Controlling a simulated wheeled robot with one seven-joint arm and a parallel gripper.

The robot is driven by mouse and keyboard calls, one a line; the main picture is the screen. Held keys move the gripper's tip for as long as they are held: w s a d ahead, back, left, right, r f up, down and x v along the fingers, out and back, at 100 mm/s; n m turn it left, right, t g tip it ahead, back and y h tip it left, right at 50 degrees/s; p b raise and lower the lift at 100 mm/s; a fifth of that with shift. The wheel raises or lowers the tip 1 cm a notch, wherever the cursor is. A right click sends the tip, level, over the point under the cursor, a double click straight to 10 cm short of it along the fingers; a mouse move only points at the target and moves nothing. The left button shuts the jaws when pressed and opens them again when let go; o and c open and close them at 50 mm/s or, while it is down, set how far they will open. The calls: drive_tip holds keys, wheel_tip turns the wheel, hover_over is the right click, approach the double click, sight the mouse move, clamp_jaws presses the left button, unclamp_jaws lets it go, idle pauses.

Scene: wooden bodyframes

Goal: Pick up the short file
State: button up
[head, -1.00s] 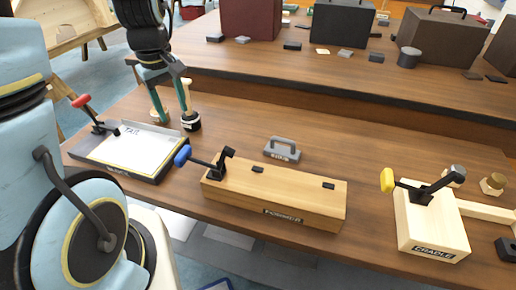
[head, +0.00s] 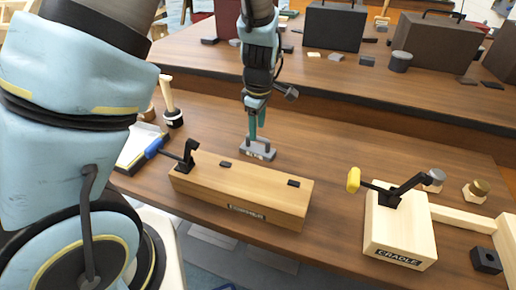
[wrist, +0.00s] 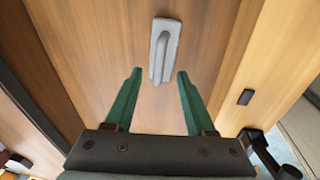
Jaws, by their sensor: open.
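The short file appears to be the small grey block with a raised handle (head: 258,151); its label is too small to read. It lies on the table behind the wooden former block. My gripper (head: 254,137) is over it in the head view, fingers pointing down. In the wrist view the grey block (wrist: 165,50) is just beyond the fingertips, its near end between them. My gripper (wrist: 160,73) is open there, with green fingers on either side and nothing held. I cannot tell the exact height gap.
The wooden former block (head: 240,193) with a blue-handled clamp stands in front of the file. The cradle block (head: 400,230) with a yellow-handled clamp is at right. A white tray (head: 135,150) is at left, partly hidden by my arm. Dark cases stand on the back bench.

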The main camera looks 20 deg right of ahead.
sight(258, 137)
drive_tip(key=shift+w+d+f+p, duration=0.15)
drive_tip(key=shift+f+p, duration=0.2)
drive_tip(key=shift+f, duration=0.55)
drive_tip(key=shift+w+f+p, duration=0.15)
drive_tip(key=shift+f+p, duration=0.15)
drive_tip(key=shift+f, duration=0.6)
drive_tip(key=shift+w+d+f+p, duration=0.15)
drive_tip(key=shift+f+p, duration=0.2)
drive_tip(key=shift+f, duration=0.55)
drive_tip(key=shift+c, duration=0.2)
clamp_jaws()
